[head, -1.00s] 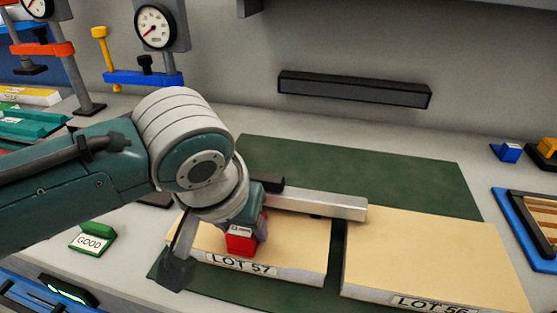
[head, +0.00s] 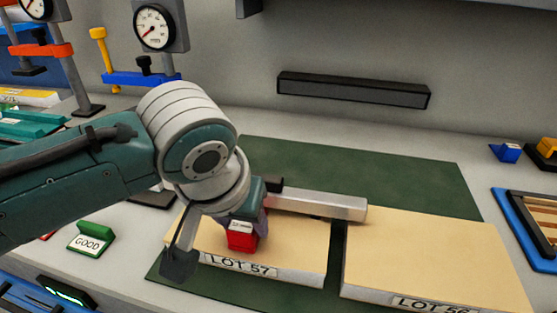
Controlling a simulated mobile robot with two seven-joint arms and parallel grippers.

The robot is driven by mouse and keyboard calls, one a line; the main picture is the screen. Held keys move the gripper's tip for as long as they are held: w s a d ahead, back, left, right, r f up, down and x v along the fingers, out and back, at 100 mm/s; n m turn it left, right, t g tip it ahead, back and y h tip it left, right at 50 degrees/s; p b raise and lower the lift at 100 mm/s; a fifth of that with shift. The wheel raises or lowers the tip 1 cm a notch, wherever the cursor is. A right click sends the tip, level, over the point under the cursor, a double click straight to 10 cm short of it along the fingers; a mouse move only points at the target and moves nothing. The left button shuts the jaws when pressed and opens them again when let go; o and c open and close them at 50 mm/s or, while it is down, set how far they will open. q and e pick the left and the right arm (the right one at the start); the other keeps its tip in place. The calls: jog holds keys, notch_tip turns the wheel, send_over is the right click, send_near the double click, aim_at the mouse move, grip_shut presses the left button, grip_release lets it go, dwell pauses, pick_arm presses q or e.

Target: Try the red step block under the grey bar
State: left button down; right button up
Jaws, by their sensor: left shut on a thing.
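My left gripper (head: 248,222) reaches down over the panel marked LOT 57 (head: 295,258), its fingers mostly hidden behind my wrist. It is shut on the red step block (head: 242,241), which shows a white label on top. The block is at the panel's top surface, near the left end of the grey bar (head: 316,204). The bar lies across the panel's far part, its left end partly hidden by my gripper. I cannot tell whether the block touches the bar or is under it. My right gripper is not in view.
A second panel marked LOT 56 (head: 440,260) lies to the right across a narrow gap. Both rest on a green mat (head: 380,170), clear at the back. A green GOOD block (head: 91,240) stands left. A blue block (head: 505,152) and blue-rimmed tray (head: 512,228) are at right.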

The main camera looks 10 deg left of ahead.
pick_arm(q)
jog(key=shift+w, duration=0.6)
dwell(0.8)
dwell(0.9)
jog(key=shift+s+r+p, duration=0.1)
jog(key=shift+s+p, duration=1.4)
jog(key=shift+p, duration=0.1)
jog(key=shift+r+p, duration=3.4)
jog(key=shift+p, duration=0.6)
